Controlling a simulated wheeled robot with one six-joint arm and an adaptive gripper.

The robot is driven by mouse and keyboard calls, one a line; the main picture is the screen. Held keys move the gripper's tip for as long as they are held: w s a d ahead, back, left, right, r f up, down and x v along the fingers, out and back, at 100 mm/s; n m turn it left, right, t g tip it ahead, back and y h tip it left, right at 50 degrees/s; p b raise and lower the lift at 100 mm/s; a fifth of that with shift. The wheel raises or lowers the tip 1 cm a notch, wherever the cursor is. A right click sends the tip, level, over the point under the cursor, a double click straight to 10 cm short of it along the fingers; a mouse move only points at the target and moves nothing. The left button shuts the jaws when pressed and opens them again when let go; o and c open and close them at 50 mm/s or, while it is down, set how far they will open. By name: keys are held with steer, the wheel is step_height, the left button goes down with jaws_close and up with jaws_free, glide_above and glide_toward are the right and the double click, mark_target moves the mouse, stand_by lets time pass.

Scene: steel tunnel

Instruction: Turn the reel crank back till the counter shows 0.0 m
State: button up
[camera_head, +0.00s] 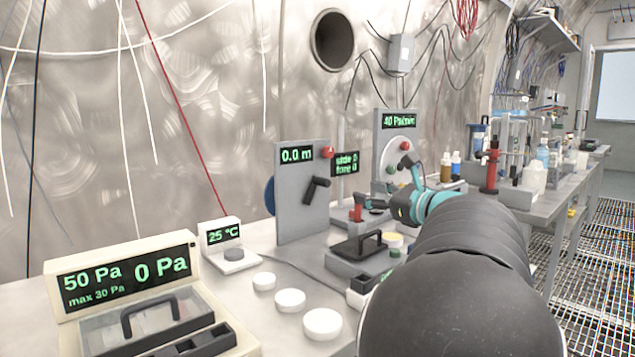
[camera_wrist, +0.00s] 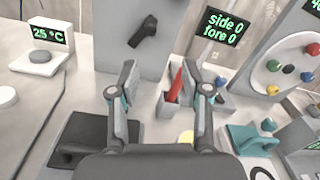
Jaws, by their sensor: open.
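The reel is an upright grey panel (camera_head: 294,212) on the bench, with a blue disc edge showing behind its left side. Its green counter (camera_head: 297,155) reads 0.0 m. A red knob (camera_head: 327,152) sits at its top right. The black crank (camera_head: 316,188) sticks out from the panel face and slants; it also shows in the wrist view (camera_wrist: 143,32) at the top, beyond my fingertips. My gripper (camera_wrist: 163,83) is open and empty, its two fingers spread apart in front of the panel's lower right. It does not touch the crank. The counter is outside the wrist view.
A red-handled tool (camera_wrist: 174,82) stands in a grey holder beyond my fingers. A display (camera_wrist: 223,25) reads side 0, fore 0. A dial panel (camera_head: 397,150) stands right of the reel. A 25 °C unit (camera_head: 228,250) and several white discs are at left.

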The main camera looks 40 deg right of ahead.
mark_target(328, 185)
steer(key=shift+y, duration=0.3)
steer(key=w, duration=0.4)
steer(key=w+a, duration=0.1)
steer(key=w, duration=0.4)
steer(key=w+a+p, duration=0.1)
steer(key=w, duration=0.4)
steer(key=shift+a, duration=0.1)
steer(key=shift+s+n, duration=0.1)
steer(key=shift+n, duration=0.2)
jaws_close()
